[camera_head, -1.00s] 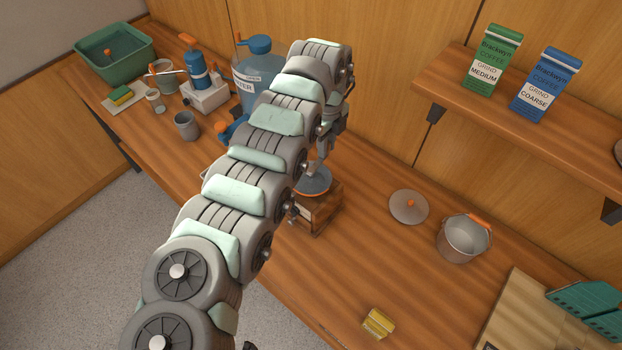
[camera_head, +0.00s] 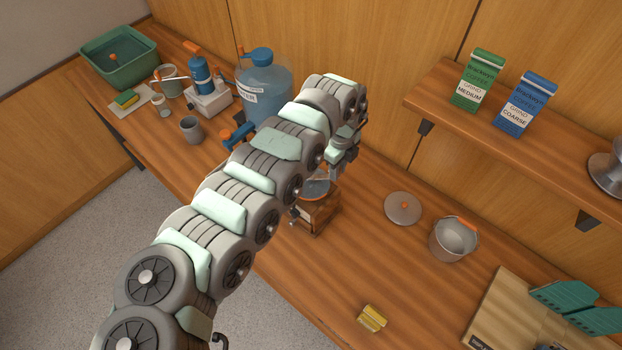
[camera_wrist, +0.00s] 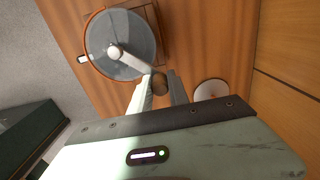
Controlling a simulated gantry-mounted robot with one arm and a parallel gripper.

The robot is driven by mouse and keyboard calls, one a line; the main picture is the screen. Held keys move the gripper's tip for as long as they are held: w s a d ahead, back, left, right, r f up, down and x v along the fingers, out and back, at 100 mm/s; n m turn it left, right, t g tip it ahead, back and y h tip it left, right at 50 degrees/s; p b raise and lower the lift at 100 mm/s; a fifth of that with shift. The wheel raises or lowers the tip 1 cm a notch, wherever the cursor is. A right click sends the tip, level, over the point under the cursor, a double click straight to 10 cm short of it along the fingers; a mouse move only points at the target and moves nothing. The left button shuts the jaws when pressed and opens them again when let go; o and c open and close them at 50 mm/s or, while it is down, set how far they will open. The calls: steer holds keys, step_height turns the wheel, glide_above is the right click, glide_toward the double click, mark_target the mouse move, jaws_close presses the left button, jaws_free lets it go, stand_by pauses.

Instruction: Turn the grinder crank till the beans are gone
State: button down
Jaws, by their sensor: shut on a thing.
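The wooden coffee grinder (camera_head: 318,214) stands on the wooden counter under my arm, partly hidden by it in the head view. In the wrist view its round grey top (camera_wrist: 98,33) shows with a light crank arm running from the hub to a dark knob (camera_wrist: 159,84). My gripper (camera_wrist: 160,85) is shut on the crank knob, at the grinder's lower right edge in that view. In the head view my gripper (camera_head: 333,172) is over the grinder, its fingertips hard to make out. I cannot make out beans in the grinder.
A pot lid (camera_head: 403,208) and a small metal pot (camera_head: 453,239) sit right of the grinder. A yellow box (camera_head: 372,318) lies near the front edge. A water jug (camera_head: 264,88) stands behind my arm. Coffee cartons (camera_head: 478,80) stand on the shelf. Counter between grinder and yellow box is clear.

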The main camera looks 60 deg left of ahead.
steer(key=shift+s+d, duration=0.2)
steer(key=shift+d, duration=0.1)
steer(key=s+d+p, duration=0.2)
steer(key=p, duration=0.4)
steer(key=shift+s+d+p, duration=0.3)
steer(key=shift+s+p, duration=0.1)
steer(key=shift+s+d+p, duration=0.25)
steer(key=shift+s+p, duration=0.55)
steer(key=shift+s, duration=0.15)
steer(key=shift+s+d+p, duration=0.2)
steer(key=shift+s+p, duration=0.6)
steer(key=shift+s, duration=0.15)
